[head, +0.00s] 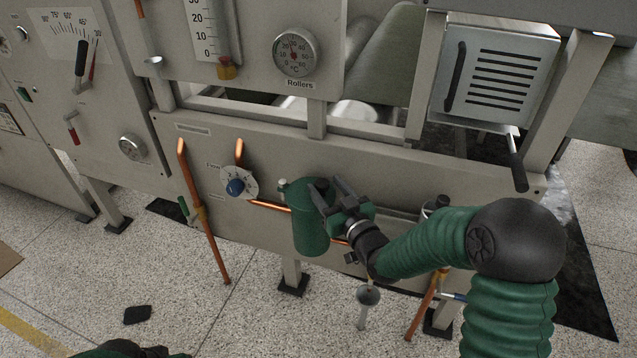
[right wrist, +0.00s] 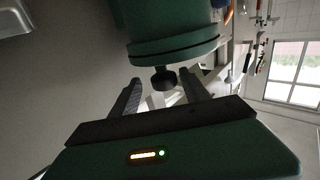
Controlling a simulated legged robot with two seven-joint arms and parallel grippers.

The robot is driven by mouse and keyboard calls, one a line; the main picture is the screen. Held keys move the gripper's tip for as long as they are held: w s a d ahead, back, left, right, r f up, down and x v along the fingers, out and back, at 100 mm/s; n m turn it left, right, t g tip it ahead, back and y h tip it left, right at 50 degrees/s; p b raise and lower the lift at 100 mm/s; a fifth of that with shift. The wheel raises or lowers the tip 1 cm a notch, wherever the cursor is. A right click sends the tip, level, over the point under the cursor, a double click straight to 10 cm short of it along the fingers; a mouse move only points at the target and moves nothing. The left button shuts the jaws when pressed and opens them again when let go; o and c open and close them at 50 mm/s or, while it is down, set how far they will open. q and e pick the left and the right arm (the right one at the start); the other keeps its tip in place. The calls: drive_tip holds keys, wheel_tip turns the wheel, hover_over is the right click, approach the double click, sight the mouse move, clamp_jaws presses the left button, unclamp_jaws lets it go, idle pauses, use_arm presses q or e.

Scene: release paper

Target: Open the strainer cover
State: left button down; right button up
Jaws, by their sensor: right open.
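The strainer is a dark green cylinder (head: 311,232) on the front of the grey machine, left of my right gripper. In the right wrist view the green body (right wrist: 170,28) has a rimmed end with a small dark knob (right wrist: 163,78) sticking out of it. My right gripper (head: 326,190) is open at the strainer's top end. In the right wrist view its fingers (right wrist: 162,84) stand on either side of the knob, with gaps showing. The gripper hides part of the strainer top in the head view. My left gripper is not in view.
A blue knob on a dial (head: 236,186) and copper pipes (head: 207,235) are left of the strainer. A slatted metal box (head: 500,75) with a black handle is at upper right. The speckled floor (head: 250,320) is mostly clear.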

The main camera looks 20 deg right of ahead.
sight(319, 180)
drive_tip(key=w, duration=0.1)
drive_tip(key=w+a, duration=0.1)
drive_tip(key=w, duration=0.2)
drive_tip(key=shift+a+b, duration=0.25)
drive_tip(key=shift+b, duration=0.05)
drive_tip(key=shift+w+a+r, duration=0.1)
drive_tip(key=shift+w+a, duration=0.1)
drive_tip(key=shift+w, duration=0.05)
drive_tip(key=shift+d, duration=0.3)
drive_tip(key=c, duration=0.3)
drive_tip(key=shift+a, duration=0.1)
clamp_jaws()
